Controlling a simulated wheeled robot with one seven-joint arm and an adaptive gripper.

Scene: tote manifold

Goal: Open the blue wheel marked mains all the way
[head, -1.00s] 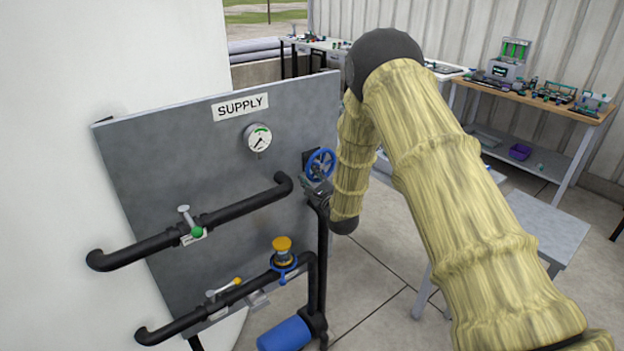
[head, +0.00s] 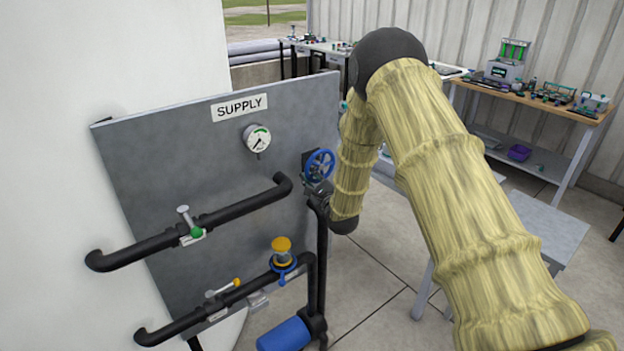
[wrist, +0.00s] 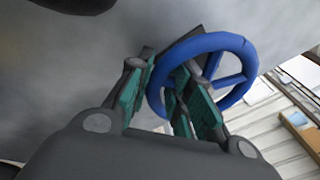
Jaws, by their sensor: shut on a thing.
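The blue wheel (head: 319,164) stands at the right edge of the grey panel, at the top of a black upright pipe. In the wrist view the blue wheel (wrist: 243,50) fills the upper middle, with its spokes showing. My gripper (head: 318,186) is at the lower part of the wheel. In the wrist view my gripper (wrist: 165,95) has its green-padded fingers on both sides of the wheel's near-left rim, shut on it. Part of the rim and hub is hidden behind the fingers. The mains mark cannot be read in these views.
A blue cylinder (head: 284,335) is at the bottom. A grey table (head: 545,230) stands at right.

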